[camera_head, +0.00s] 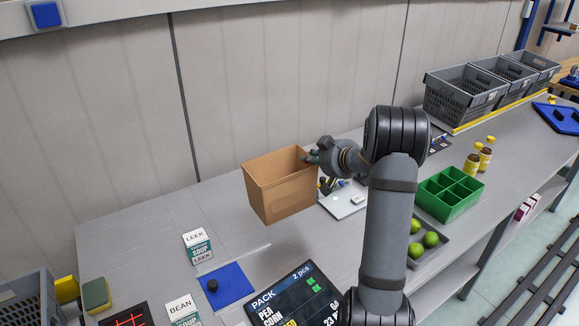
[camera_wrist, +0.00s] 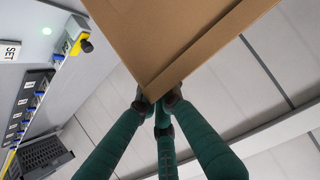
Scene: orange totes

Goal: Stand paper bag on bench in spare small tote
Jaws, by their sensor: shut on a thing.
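The brown paper bag (camera_head: 281,190) is upright with its open top facing up, over the left-middle part of the bench (camera_head: 130,235). My gripper (camera_head: 313,158) is shut on the upper right rim of the bag. In the wrist view, the green fingers of my gripper (camera_wrist: 159,103) meet at an edge of the bag (camera_wrist: 185,35), which fills the top of the picture. The bag looks raised off the bench, but its height is hard to judge. Several grey totes (camera_head: 456,108) stand in a row at the back right; I cannot tell which one is the spare small tote.
A green divided box (camera_head: 448,194), a grey tray with green fruit (camera_head: 424,240) and yellow-capped bottles (camera_head: 473,163) stand right of my arm. Soup cartons (camera_head: 197,246), a blue mat (camera_head: 228,287) and a dark screen (camera_head: 297,300) lie in front. Another grey tote (camera_head: 27,300) is bottom left.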

